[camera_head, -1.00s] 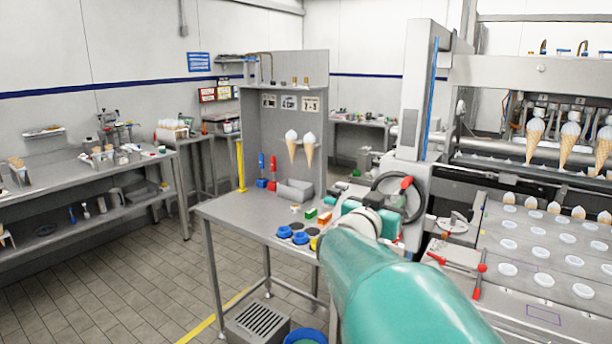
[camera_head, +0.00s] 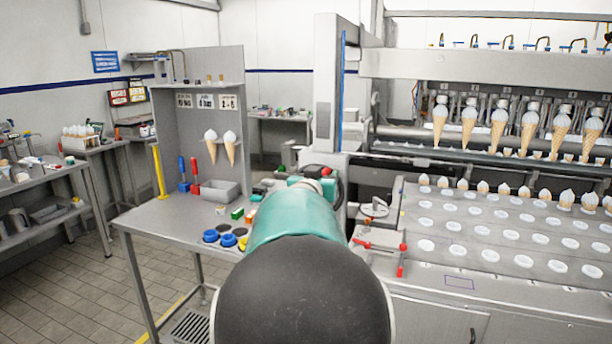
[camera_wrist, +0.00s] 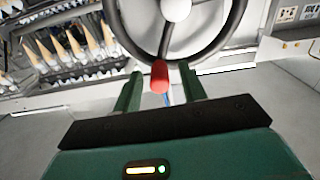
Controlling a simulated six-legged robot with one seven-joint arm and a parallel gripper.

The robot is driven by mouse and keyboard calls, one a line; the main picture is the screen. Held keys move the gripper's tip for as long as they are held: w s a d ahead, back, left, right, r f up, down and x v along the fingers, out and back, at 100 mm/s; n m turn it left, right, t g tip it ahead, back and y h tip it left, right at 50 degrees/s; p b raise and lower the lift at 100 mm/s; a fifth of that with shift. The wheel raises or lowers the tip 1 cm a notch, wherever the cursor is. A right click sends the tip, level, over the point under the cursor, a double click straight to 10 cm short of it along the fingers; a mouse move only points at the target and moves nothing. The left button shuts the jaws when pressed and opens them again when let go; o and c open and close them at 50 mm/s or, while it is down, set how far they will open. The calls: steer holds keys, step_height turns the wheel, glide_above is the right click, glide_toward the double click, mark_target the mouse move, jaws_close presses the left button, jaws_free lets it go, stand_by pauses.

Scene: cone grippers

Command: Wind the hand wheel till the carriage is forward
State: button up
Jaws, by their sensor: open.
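The hand wheel (camera_wrist: 232,40) has a dark rim, spokes and a pale hub, and fills the top middle of the wrist view. Its red handle (camera_wrist: 159,77) stands at the rim's near side. My gripper (camera_wrist: 161,80) is open, one green finger on each side of the red handle; I cannot tell whether either finger touches it. In the head view my arm covers most of the wheel (camera_head: 341,190), and the gripper is hardly visible there. The carriage cannot be told for sure; a row of cones (camera_head: 500,128) hangs in the machine at the right.
A steel bench (camera_head: 165,220) with blue-rimmed pots (camera_head: 228,240), a grey bin (camera_head: 220,190) and a tool board stands left of my arm. The machine's bed (camera_head: 470,262), with white round lids and a red-handled clamp (camera_head: 400,250), lies close on the right.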

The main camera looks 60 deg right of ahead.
steer(key=shift+d, duration=0.35)
jaws_close()
steer(key=shift+s+d+f+m, duration=0.15)
steer(key=shift+s+m, duration=0.1)
steer(key=shift+m, duration=0.15)
stand_by(0.4)
